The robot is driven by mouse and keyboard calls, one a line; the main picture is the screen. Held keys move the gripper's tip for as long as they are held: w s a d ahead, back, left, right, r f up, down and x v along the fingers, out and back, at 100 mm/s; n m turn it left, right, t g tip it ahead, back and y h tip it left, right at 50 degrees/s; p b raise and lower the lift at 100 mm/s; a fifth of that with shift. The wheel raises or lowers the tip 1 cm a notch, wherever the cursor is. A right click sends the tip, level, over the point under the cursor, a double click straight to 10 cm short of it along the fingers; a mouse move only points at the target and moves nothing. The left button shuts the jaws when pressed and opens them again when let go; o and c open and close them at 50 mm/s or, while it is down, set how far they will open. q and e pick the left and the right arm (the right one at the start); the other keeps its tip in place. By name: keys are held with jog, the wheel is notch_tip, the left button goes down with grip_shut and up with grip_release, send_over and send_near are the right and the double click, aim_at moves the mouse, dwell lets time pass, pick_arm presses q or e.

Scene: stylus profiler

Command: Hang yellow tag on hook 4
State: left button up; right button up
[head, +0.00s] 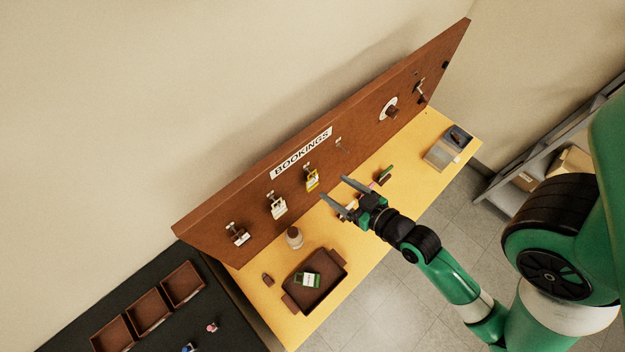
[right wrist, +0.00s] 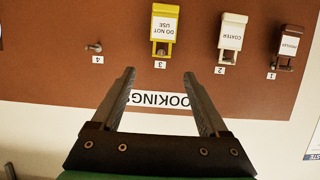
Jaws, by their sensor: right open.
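The yellow tag (head: 312,181) hangs on hook 3 of the brown board; in the right wrist view the yellow tag (right wrist: 164,25) reads "DO NOT USE" and appears upside down. Hook 4 (right wrist: 94,47) is a bare metal peg beside its "4" label; in the head view hook 4 (head: 339,144) is small, up and right of the yellow tag. My right gripper (head: 334,189) is open and empty in front of the board; its spread fingers (right wrist: 160,77) are apart from the tag. My left gripper is not in view.
A white tag (head: 278,208) and a brown tag (head: 239,236) hang on hooks 2 and 1. Below on the yellow bench are a brown tray (head: 329,292) holding a green-and-white tag, a beige bottle (head: 294,239) and a grey device (head: 440,156). The board around hook 4 is clear.

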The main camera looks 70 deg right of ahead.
aim_at(312, 173)
jog(key=x, duration=0.9)
jog(key=shift+a+p, duration=0.15)
jog(key=shift+p, duration=0.15)
grip_shut()
